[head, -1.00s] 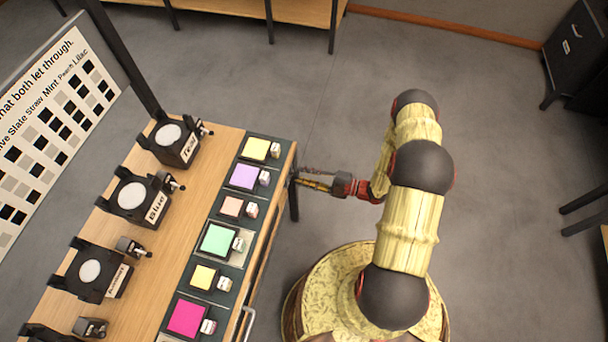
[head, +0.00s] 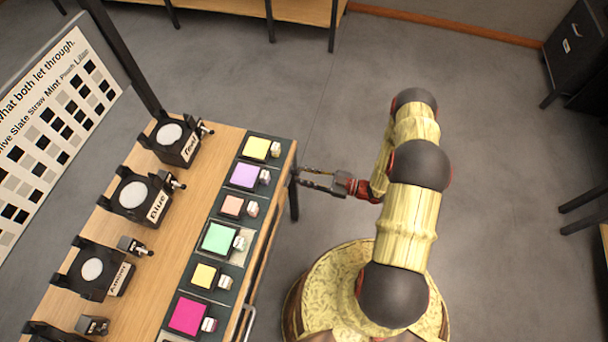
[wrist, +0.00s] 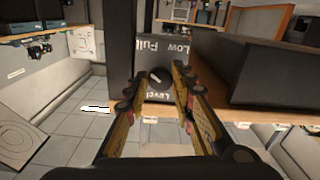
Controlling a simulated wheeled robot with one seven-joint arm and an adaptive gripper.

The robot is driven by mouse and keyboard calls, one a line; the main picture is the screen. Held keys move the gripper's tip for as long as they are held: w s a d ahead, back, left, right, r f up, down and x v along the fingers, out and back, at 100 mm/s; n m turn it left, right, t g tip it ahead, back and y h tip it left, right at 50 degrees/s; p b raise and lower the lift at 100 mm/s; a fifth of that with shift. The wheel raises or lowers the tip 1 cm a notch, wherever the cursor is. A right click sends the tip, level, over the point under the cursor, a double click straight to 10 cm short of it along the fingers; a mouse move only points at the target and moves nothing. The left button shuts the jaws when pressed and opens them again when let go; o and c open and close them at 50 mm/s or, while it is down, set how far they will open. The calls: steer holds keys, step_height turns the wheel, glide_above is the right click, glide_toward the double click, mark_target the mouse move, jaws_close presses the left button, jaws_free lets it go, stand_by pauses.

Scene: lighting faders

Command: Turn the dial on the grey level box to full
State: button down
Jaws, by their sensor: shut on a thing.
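The grey level box (wrist: 131,58) faces me in the wrist view, with the words Full, Low and Level on its front. Its dark round dial (wrist: 157,76) carries a pale pointer mark and sits mid-panel between my fingers. The pointer's exact setting is too small to read surely. My gripper (wrist: 160,72) is shut on the dial, one finger on each side. In the head view my gripper (head: 301,178) reaches left to the table's right edge. The level box and dial cannot be made out there.
The wooden table (head: 187,235) carries labelled black lamp-like units (head: 178,140) and a strip of coloured squares (head: 219,238). A dark post (wrist: 118,45) stands left of the box and a large dark block (wrist: 255,70) right of it in the wrist view.

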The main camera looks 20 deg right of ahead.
steer(key=shift+f+m, duration=0.1)
steer(key=shift+m, duration=0.6)
steer(key=c, duration=1.6)
jaws_free()
steer(key=shift+o, duration=0.5)
steer(key=v, duration=1.2)
